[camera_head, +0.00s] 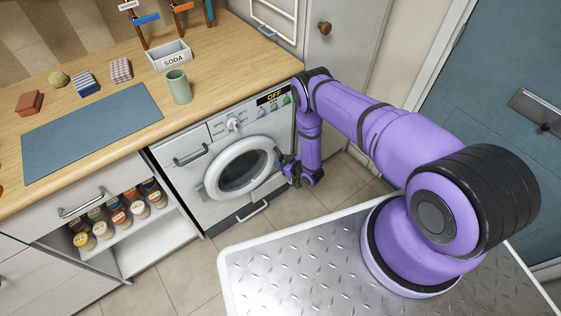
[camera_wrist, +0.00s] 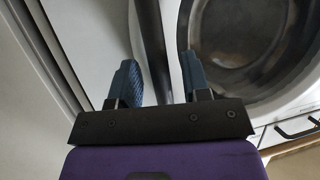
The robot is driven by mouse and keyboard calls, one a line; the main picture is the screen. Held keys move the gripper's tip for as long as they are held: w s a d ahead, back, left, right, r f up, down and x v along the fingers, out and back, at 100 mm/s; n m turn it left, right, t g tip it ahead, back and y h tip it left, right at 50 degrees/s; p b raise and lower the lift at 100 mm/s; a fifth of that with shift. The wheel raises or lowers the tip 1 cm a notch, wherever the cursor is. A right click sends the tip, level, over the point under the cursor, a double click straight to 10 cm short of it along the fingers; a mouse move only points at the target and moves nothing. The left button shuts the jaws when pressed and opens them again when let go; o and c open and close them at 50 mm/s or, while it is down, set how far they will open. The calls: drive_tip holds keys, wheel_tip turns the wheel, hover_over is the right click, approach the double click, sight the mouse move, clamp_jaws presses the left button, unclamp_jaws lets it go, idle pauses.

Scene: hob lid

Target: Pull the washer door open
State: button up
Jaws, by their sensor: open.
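The washer (camera_head: 230,160) stands under the counter, with its round door (camera_head: 212,181) appearing shut against the front. The white door ring and dark glass (camera_wrist: 245,45) also fill the right of the wrist view. My gripper (camera_head: 283,161) is at the right edge of the door. In the wrist view my gripper (camera_wrist: 160,72) has its two blue fingers apart. A dark upright bar (camera_wrist: 149,35), seemingly the door handle, runs between them with visible gaps on both sides. In the head view my arm and gripper hide most of that bar.
An open shelf with several jars (camera_head: 120,219) is left of the washer. Tiled floor (camera_head: 180,268) lies clear in front. A lower handle (camera_head: 252,211) sits below the door.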

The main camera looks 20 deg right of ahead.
drive_tip(key=shift+w+a+f, duration=0.15)
drive_tip(key=shift+w+a, duration=0.05)
drive_tip(key=shift+w, duration=0.15)
clamp_jaws()
